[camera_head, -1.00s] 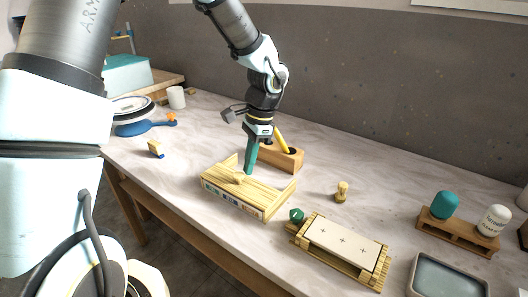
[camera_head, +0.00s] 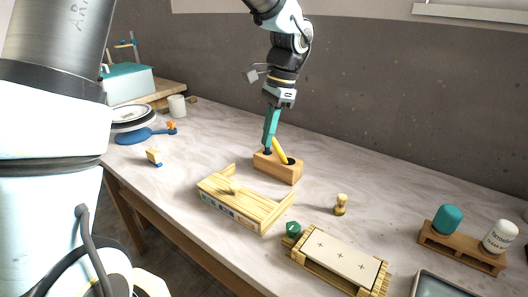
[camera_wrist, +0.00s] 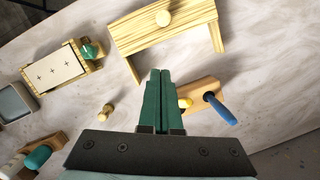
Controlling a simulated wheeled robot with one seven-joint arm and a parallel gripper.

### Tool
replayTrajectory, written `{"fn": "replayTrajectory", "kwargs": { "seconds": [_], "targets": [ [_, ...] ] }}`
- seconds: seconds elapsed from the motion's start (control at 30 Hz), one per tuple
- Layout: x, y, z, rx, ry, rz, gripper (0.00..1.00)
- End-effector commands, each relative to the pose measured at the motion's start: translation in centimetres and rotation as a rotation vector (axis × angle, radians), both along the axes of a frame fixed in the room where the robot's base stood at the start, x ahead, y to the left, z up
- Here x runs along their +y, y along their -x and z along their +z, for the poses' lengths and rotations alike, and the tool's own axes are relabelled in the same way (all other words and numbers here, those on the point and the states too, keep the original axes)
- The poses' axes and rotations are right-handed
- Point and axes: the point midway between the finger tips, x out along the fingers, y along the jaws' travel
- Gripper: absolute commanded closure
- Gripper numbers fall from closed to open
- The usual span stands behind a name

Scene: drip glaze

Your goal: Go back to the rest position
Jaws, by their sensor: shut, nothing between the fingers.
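My gripper (camera_head: 268,146) has green fingers pressed together with nothing between them. In the head view it is in the air, its tips overlapping the left end of the wooden holder block (camera_head: 281,170); I cannot tell the exact gap. In the wrist view the shut fingers (camera_wrist: 160,75) point over bare table, between the wooden drawer-like box (camera_wrist: 165,38) and the holder block (camera_wrist: 204,93). A yellow-handled tool (camera_head: 279,151) stands in the block, and a blue handle (camera_wrist: 220,109) shows in the wrist view.
The drawer-like box (camera_head: 229,207) lies in front of the block. A board with a marked tile (camera_head: 338,252), a green knob (camera_head: 293,229) and a small wooden stamp (camera_head: 340,204) lie to the right. A rack with two jars (camera_head: 462,247) is far right. Plates (camera_head: 130,116) are at left.

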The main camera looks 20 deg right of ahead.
Motion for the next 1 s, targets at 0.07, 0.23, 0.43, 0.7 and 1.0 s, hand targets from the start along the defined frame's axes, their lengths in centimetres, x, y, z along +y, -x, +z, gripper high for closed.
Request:
{"fn": "replayTrajectory", "kwargs": {
  "seconds": [0.07,0.23,0.43,0.7,1.0],
  "targets": [
    [-0.1,0.0,0.4,-0.001,0.001,0.0,1.0],
    [0.2,-0.1,0.7,-0.001,0.001,0.009,1.0],
    [7.2,-2.3,-0.3,-0.039,0.048,0.268,1.0],
    [24.2,-2.4,-2.5,-0.175,0.204,0.997,1.0],
    [31.8,0.5,-3.6,-0.276,0.297,1.411,1.0]
  ]
}}
